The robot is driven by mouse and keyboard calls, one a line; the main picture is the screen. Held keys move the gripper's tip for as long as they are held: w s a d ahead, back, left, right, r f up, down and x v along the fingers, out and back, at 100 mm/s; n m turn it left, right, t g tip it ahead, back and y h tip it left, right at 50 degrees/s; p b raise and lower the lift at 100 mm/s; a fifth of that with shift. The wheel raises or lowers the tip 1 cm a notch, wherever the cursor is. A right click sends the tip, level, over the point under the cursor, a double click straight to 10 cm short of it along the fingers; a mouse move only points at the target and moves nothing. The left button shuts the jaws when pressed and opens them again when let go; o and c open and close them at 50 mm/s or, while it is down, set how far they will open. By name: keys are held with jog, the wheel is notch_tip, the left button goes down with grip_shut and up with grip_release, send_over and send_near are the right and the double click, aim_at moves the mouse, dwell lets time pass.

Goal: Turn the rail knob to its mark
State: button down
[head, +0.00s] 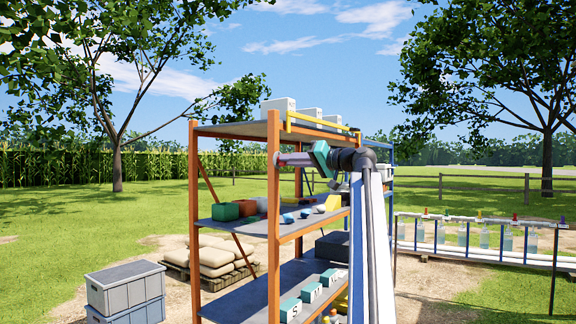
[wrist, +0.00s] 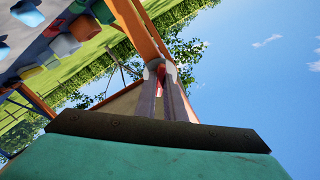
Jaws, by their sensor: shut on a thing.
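My gripper (head: 282,159) reaches left across the front of the orange rack, at the near orange post just below the top shelf. In the wrist view my gripper (wrist: 160,82) has its two long grey fingers close together. They are shut on a small pale and red piece (wrist: 160,72) at the post, which I take to be the rail knob. The fingertips cover most of it, and I cannot make out its mark or how far it is turned. In the head view the knob is hidden behind the fingers.
A yellow rail (head: 320,131) runs along the top shelf in front of white boxes (head: 278,107). The middle shelf (head: 262,226) holds coloured bins, and teal boxes sit lower. Grey crates (head: 125,283) stand at left. A bottle rack (head: 480,220) stands at right.

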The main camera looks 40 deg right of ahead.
jog(key=shift+n, duration=3.9)
jog(key=c, duration=1.8)
grip_release()
jog(key=shift+o, duration=0.2)
jog(key=shift+s, duration=0.15)
jog(key=b+v, duration=0.2)
jog(key=v, duration=1.1)
jog(key=shift+s+b, duration=0.3)
jog(key=shift+s, duration=0.05)
jog(key=shift+d+f, duration=0.1)
